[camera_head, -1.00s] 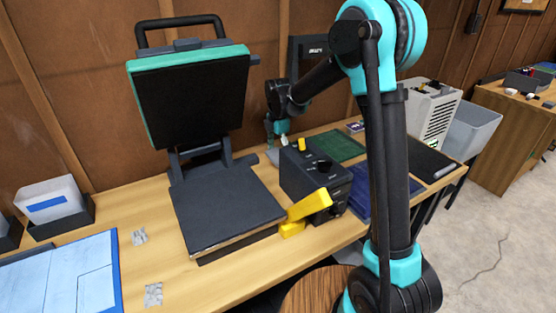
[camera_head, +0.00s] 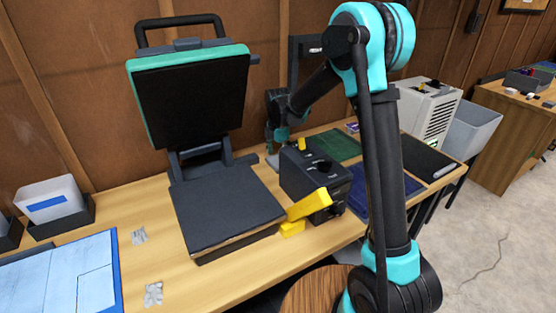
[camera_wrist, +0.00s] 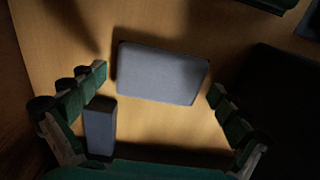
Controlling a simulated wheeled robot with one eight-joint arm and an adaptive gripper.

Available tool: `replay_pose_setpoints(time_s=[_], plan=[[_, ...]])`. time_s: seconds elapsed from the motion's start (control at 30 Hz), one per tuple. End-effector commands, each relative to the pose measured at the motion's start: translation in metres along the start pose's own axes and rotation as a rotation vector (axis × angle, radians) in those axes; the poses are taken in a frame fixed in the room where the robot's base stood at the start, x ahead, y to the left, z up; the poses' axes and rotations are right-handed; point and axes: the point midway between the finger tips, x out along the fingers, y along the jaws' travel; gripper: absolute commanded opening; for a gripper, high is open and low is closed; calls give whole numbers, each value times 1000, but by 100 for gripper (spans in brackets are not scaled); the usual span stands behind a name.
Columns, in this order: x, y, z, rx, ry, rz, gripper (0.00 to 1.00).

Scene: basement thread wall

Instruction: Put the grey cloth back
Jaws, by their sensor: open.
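A flat grey rectangle that looks like the folded grey cloth (camera_wrist: 162,74) lies on the wooden table in the wrist view, just beyond and between my fingertips. My gripper (camera_wrist: 158,85) is open with nothing between its fingers; neither finger visibly touches the cloth. In the head view my gripper (camera_head: 277,140) is low behind the black control box, small and partly hidden. A sliver of light grey shows under it there, probably the cloth.
A grey block (camera_wrist: 100,127) stands close beside my left finger. The heat press (camera_head: 225,205) stands open left of the black control box (camera_head: 308,180). A green mat (camera_head: 335,146) and blue mat (camera_head: 375,190) lie right of it. Small grey crumpled pieces (camera_head: 153,294) lie front left.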

Motion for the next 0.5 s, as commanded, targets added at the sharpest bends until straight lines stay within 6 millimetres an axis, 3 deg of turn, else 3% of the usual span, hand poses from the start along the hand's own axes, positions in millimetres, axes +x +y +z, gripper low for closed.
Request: replay_pose_setpoints(time_s=[0.23, 0.5], plan=[[-14, 0, 0, 0, 0, 0, 100], [-68, -1, 0, 0, 0, 0, 100]])
